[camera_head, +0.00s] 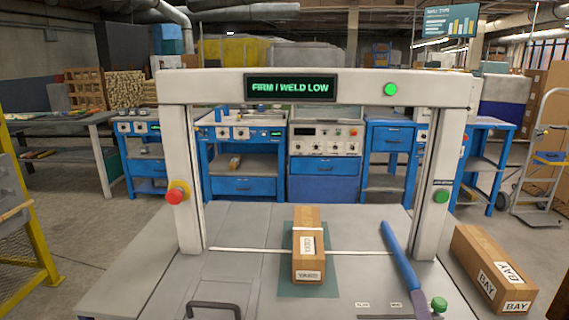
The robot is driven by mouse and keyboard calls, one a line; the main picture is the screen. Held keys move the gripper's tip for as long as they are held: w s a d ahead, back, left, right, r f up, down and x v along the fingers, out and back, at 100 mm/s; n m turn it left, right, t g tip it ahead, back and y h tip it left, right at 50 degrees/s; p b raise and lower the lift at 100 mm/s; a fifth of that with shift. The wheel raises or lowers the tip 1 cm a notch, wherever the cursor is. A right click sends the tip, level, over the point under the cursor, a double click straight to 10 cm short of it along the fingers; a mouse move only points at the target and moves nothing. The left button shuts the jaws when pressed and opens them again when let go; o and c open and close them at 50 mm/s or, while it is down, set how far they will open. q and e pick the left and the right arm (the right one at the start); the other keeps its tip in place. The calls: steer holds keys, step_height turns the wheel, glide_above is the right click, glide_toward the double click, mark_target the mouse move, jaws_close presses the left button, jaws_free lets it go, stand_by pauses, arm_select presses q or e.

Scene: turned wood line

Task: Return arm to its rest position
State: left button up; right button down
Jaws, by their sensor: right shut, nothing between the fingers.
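No gripper or arm of mine can be made out in the head view. A pale strapping arch (215,89) stands over a grey worktable (135,275), and its display (290,88) reads "FIRM / WELD LOW". A long brown carton (307,218) with white labels lies under the arch on a dark green mat (329,287). A thin white strap (255,250) runs across the table at the carton. A blue lever (402,262) leans on the table right of the carton.
A second carton marked BAY (480,254) lies at the right. A red stop button (176,194) is on the left post, and a green knob (438,305) is at the front right. A dark handle (213,306) stands at the front left. Blue workbenches (243,185) line the back.

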steer(key=s+a+f+n+g+y, duration=0.3)
steer(key=a+f+n+y, duration=0.25)
steer(key=f, duration=0.35)
steer(key=s+a+f+n+g, duration=0.3)
steer(key=s+f+n+g, duration=0.1)
steer(key=s+f, duration=0.5)
steer(key=s+a+f+n+g, duration=0.2)
steer(key=s+f+n+g, duration=0.3)
steer(key=s+f, duration=0.4)
step_height(320, 180, down, 3)
steer(key=shift+a+f+n, duration=0.2)
steer(key=shift+a+n, duration=0.2)
steer(key=shift+n, duration=0.25)
